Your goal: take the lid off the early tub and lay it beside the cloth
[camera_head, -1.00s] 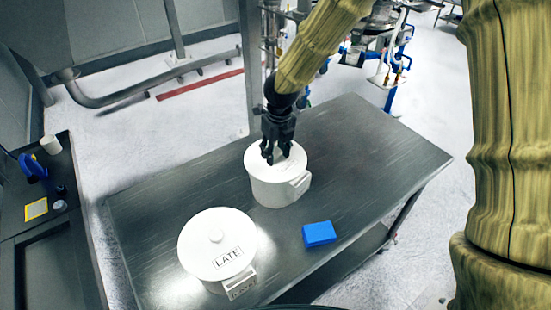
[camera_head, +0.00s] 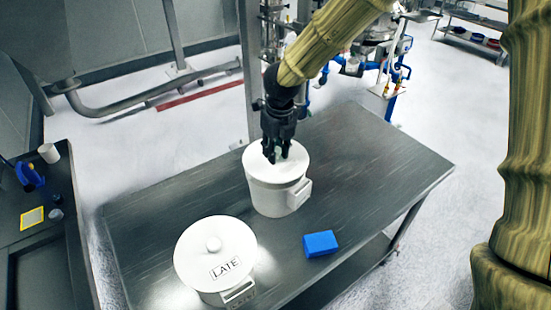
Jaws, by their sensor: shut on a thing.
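The early tub (camera_head: 276,200) is the white round tub at the back middle of the steel table. Its label is not readable from here. My gripper (camera_head: 275,158) points down from above and is shut on the lid's knob, which the fingers mostly hide. The white lid (camera_head: 294,160) is over the tub's mouth and looks level; I cannot tell whether there is a gap below it. The blue cloth (camera_head: 321,243), a small thick rectangle, lies on the table to the front right of the tub.
A second white tub marked LATE (camera_head: 214,262), with its lid and knob on, stands at the table's front left. The steel table (camera_head: 375,165) is bare to the right of the early tub. A dark side bench (camera_head: 30,235) with small items stands at the left.

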